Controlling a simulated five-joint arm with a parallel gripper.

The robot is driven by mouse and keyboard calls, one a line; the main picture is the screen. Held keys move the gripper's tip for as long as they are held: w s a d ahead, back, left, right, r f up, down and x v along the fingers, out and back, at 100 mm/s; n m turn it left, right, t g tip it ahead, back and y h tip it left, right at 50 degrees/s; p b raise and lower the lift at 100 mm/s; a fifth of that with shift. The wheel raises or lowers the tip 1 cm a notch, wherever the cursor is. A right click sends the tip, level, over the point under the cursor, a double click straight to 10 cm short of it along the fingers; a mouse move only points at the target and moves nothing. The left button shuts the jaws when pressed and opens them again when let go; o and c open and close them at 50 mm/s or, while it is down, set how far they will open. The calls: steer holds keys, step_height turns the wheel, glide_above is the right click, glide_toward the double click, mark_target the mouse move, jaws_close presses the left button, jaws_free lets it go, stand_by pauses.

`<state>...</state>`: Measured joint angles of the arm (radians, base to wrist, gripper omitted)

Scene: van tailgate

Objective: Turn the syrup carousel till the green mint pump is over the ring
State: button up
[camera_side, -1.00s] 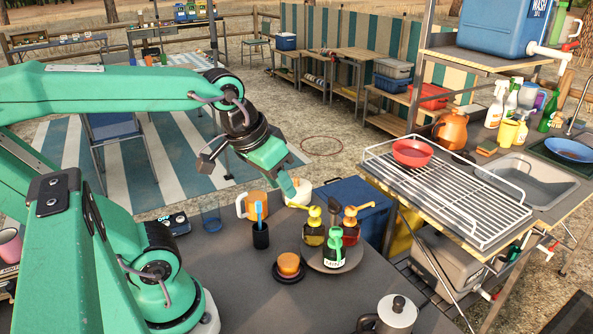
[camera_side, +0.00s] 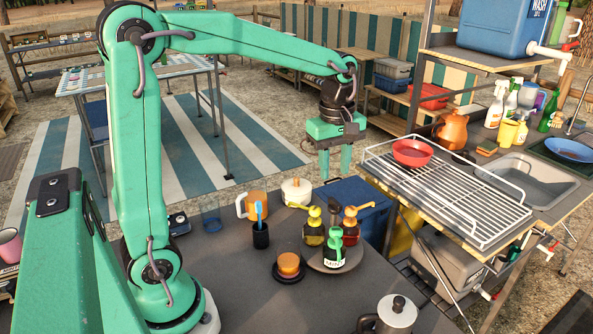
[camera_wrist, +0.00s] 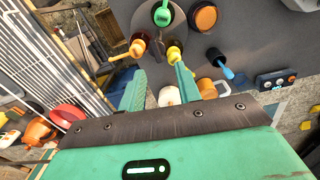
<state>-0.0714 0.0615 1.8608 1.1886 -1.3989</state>
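The syrup carousel (camera_side: 350,264) is a round grey plate on the dark table, bearing several pump bottles. The green mint pump bottle (camera_side: 334,250) stands at its front, label toward the side camera. The mint bottle (camera_wrist: 162,15) also shows at the top of the wrist view. My gripper (camera_side: 335,174) hangs high behind the carousel, fingers down, open and empty. I cannot make out the ring on the table.
Behind are a black cup with a blue brush (camera_side: 261,236), an orange mug (camera_side: 257,203) and a white lidded pot (camera_side: 296,190). A metal pot (camera_side: 397,314) stands at the front right.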

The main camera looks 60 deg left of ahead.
mark_target(335, 201)
steer(key=shift+w+a+f+n, duration=0.15)
steer(key=shift+w+f+n, duration=0.2)
steer(key=shift+w+n, duration=0.25)
steer(key=shift+f, duration=3.9)
jaws_close()
